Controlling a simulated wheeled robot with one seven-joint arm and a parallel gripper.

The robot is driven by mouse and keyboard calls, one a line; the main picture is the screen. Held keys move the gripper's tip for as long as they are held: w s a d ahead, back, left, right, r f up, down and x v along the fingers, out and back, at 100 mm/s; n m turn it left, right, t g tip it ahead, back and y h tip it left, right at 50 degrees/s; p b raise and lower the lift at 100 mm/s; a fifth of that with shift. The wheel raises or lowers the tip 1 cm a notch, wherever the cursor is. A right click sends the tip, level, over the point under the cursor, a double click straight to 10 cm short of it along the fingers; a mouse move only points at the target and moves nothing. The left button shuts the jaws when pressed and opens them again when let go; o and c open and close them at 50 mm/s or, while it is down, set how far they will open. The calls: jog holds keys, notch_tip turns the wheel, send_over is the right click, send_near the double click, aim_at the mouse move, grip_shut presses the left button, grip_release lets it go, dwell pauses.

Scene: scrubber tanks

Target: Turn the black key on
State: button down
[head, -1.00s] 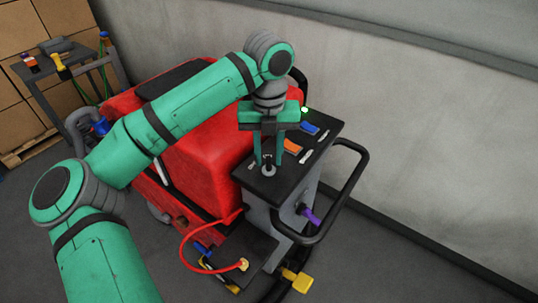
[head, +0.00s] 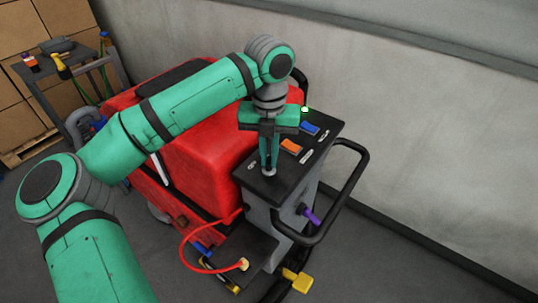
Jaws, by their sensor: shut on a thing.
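My gripper (head: 268,168) points straight down over the near part of the dark control panel (head: 260,190) on the red scrubber machine (head: 205,140). Its two fingers are close together at a small round silver key switch on the panel. The black key itself is hidden between the fingertips, and I cannot make out its angle. The fingers are shut on it.
The panel also carries an orange switch (head: 291,146), a blue switch (head: 310,128) and small pale labels. A black handlebar (head: 345,200) loops at the right, beside a purple lever (head: 311,215). A red hose (head: 183,247) curves below. A grey wall stands behind.

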aim_at(269, 159)
jog(key=c, duration=1.8)
grip_release()
notch_tip(269, 159, up, 11)
jog(key=shift+f, duration=0.1)
